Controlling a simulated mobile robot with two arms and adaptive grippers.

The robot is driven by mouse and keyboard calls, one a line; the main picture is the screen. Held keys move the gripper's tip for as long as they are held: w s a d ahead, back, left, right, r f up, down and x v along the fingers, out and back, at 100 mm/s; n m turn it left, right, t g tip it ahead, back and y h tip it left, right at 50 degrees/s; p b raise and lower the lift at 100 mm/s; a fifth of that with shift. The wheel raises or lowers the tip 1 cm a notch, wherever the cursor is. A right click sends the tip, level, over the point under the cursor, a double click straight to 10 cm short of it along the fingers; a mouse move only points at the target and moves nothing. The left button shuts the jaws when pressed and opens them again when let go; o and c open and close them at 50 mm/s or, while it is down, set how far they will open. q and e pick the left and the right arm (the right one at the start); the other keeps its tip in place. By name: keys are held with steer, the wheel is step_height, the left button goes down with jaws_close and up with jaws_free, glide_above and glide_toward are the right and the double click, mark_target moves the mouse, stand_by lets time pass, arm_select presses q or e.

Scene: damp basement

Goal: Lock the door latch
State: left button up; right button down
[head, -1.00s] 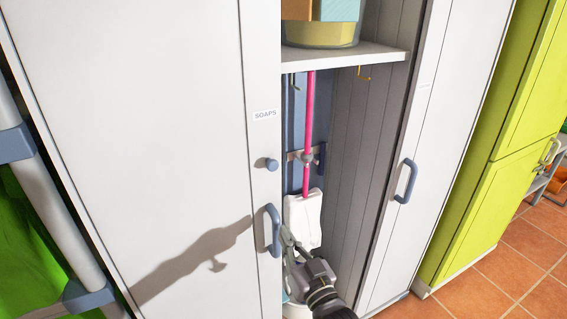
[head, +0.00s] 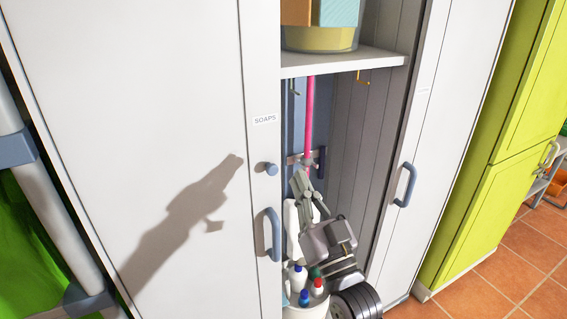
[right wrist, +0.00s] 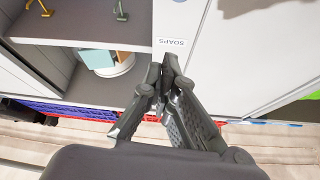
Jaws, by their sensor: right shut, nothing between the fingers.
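A small round blue-grey knob, the latch (head: 271,169), sits on the edge of the white left door (head: 150,90), under its SOAPS label (head: 264,119). The blue-grey door handle (head: 272,234) is below it. My right gripper (head: 298,178) is shut and empty, pointing up in front of the cabinet opening, just right of the knob and apart from it in the picture. The right wrist view shows its closed fingertips (right wrist: 163,62) below the upside-down SOAPS label (right wrist: 172,42); I cannot make out the knob there. My left gripper is not in view.
The open compartment has a shelf (head: 345,60) with a tub (head: 320,36), a pink pole (head: 309,115), and a bucket (head: 307,312) with several bottles. A white door with a handle (head: 405,184) stands right. A lime cabinet (head: 510,140) is farther right.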

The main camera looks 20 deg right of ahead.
steer(key=p+x, duration=0.3)
steer(key=x, duration=0.5)
steer(key=shift+w+a+f, duration=0.15)
steer(key=shift+f, duration=0.5)
steer(key=shift+w+a+f, duration=0.1)
steer(key=shift+f, duration=0.6)
steer(key=shift+w+a+f, duration=0.15)
steer(key=shift+f, duration=0.5)
step_height(320, 180, down, 4)
steer(key=shift+r+b, duration=0.2)
steer(key=shift+b, duration=0.8)
